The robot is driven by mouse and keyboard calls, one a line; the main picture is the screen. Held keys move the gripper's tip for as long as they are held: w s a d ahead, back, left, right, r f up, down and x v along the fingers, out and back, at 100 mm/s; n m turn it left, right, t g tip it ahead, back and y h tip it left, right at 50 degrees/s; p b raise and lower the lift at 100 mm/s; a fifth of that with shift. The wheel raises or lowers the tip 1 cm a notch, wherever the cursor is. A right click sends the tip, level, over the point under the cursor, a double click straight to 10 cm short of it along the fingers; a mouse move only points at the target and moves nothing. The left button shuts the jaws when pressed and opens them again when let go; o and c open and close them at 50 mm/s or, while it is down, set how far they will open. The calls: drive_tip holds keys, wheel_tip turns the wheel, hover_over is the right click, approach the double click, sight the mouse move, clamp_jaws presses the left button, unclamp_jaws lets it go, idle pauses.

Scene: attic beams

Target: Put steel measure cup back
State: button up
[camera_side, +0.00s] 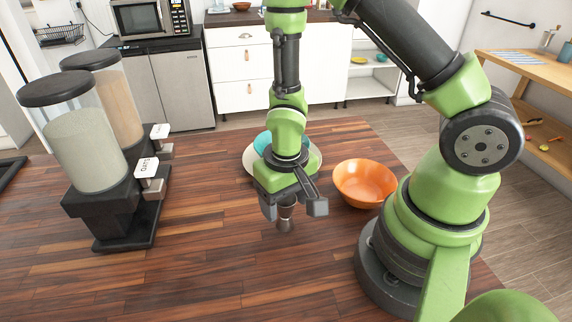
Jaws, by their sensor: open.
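A small steel measure cup (285,222) stands on the wooden table near the middle of the side view. It has a narrow waist, and its upper part is partly hidden by my gripper. My gripper (293,208) is open and points down right over the cup, with one finger to the left and one to the right of its upper part. I cannot tell whether either finger touches it.
Two cereal dispensers (85,150) on a black stand are at the left, one labelled oats. An orange bowl (365,183) sits right of my gripper. Behind it are a pale plate (248,160) and a teal bowl (262,142), partly hidden. The front left of the table (190,270) is clear.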

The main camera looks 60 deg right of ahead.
drive_tip(key=shift+d+r, duration=0.1)
drive_tip(key=shift+r, duration=0.7)
drive_tip(key=s+r+t+y, duration=0.1)
drive_tip(key=s+r+t, duration=0.2)
drive_tip(key=r, duration=0.9)
drive_tip(key=s+r+t, duration=0.4)
drive_tip(key=s+r, duration=0.1)
drive_tip(key=r, duration=0.8)
drive_tip(key=shift+r+y, duration=0.15)
drive_tip(key=shift+y, duration=0.25)
drive_tip(key=shift+s, duration=0.1)
